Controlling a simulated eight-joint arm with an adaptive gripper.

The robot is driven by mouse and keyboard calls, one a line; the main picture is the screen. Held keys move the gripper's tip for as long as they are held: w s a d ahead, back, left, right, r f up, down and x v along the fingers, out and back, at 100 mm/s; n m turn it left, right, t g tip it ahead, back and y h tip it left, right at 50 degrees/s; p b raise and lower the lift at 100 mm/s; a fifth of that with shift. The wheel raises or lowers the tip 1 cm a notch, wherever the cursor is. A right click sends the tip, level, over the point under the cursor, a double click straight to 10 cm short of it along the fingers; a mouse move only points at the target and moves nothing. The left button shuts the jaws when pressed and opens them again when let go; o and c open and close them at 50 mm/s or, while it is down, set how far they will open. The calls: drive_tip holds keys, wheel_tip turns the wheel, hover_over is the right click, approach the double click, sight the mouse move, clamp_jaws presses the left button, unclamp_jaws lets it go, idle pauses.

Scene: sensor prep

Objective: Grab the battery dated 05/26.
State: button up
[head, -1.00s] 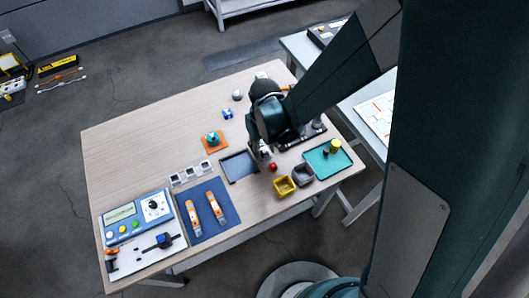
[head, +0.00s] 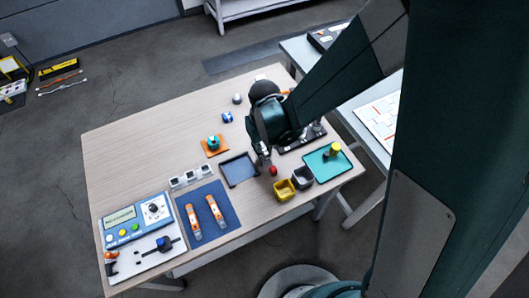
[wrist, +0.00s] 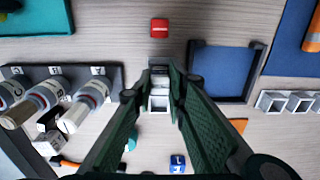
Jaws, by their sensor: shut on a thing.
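My gripper (wrist: 160,95) reaches in from the bottom of the wrist view, its two green fingers shut on a small grey-and-white block (wrist: 159,90) between the fingertips. Any date on this block is too small to read, so I cannot tell whether it is the battery dated 05/26. In the head view my gripper (head: 266,163) points down over the table, left of the red block (head: 273,170), and the held block cannot be made out. The red block (wrist: 159,27), with a small white label, lies beyond the fingertips in the wrist view.
A dark-rimmed blue tray (head: 252,157) is left of my gripper. Yellow (head: 284,190) and grey (head: 302,178) bins stand at the front. A rack (wrist: 108,74) holds lettered cylinders. A blue block (wrist: 177,163) lies near the wrist view's bottom. The table's left half has clear room.

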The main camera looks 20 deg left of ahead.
drive_tip(key=shift+r+p, duration=0.85)
drive_tip(key=shift+r, duration=3.8)
